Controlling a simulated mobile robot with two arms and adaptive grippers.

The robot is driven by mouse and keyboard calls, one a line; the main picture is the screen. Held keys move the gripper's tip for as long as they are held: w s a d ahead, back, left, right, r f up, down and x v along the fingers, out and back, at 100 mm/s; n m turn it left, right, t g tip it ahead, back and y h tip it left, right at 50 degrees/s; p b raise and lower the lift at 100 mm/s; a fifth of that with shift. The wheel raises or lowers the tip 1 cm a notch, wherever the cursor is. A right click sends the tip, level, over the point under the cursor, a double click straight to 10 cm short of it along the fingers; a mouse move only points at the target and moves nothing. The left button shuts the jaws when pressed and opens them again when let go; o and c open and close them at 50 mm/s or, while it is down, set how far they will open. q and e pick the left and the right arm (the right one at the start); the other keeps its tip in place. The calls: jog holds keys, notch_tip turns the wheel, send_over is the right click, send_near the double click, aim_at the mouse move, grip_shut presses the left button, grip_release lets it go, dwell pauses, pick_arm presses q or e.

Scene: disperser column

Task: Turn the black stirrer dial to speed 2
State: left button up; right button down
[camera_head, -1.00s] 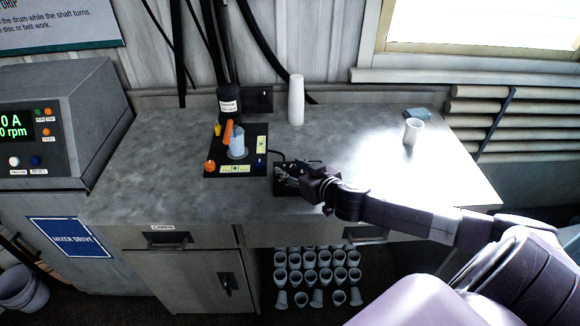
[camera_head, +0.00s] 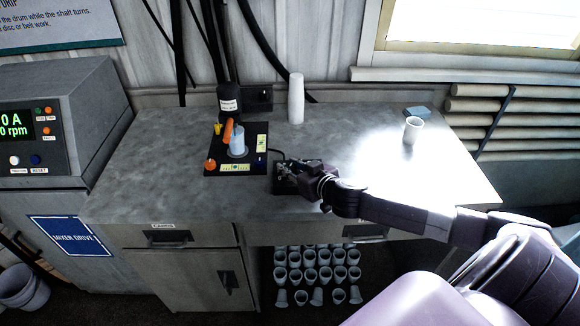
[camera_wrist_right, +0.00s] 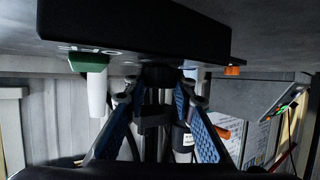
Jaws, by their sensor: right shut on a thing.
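The black stirrer box (camera_head: 281,187) sits on the grey bench near its front edge, right of a black plate with a cup. My right gripper (camera_head: 286,171) is over this box in the head view. In the right wrist view the box (camera_wrist_right: 135,28) fills the top of the picture. The black dial (camera_wrist_right: 158,74) sticks out from it between the fingertips of my right gripper (camera_wrist_right: 159,88), which is shut on it. Pale markings show on the box beside the dial, too small to read. The dial's setting cannot be told. My left gripper is not in view.
A blue-white cup (camera_head: 238,147) stands on the black plate (camera_head: 215,171) beside the box. A white cup stack (camera_head: 296,100) stands behind, and a single white cup (camera_head: 413,130) at the right. A cable runs from the box. The bench's left part is clear.

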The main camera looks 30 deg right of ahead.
jog(key=n+y+p, duration=0.1)
jog(key=n+y, duration=0.1)
jog(key=n+y+p, duration=0.1)
jog(key=n+y, duration=0.1)
jog(key=shift+w+d+r+g+y, duration=0.1)
jog(key=shift+d+r+g+y, duration=0.1)
jog(key=shift+g+y, duration=0.15)
jog(key=shift+n+g+y+p, duration=0.3)
jog(key=shift+n+g+y, duration=0.15)
jog(key=shift+n+y, duration=0.55)
jog(key=shift+a+f+n+g+y+b, duration=0.1)
jog(key=shift+f+n+g+y+b, duration=0.15)
jog(key=shift+n+g+y, duration=0.5)
jog(key=shift+n+g+y+b, duration=0.8)
jog(key=shift+n+y, duration=0.2)
jog(key=shift+n, duration=0.15)
jog(key=c, duration=1.6)
grip_release()
jog(key=shift+a, duration=0.1)
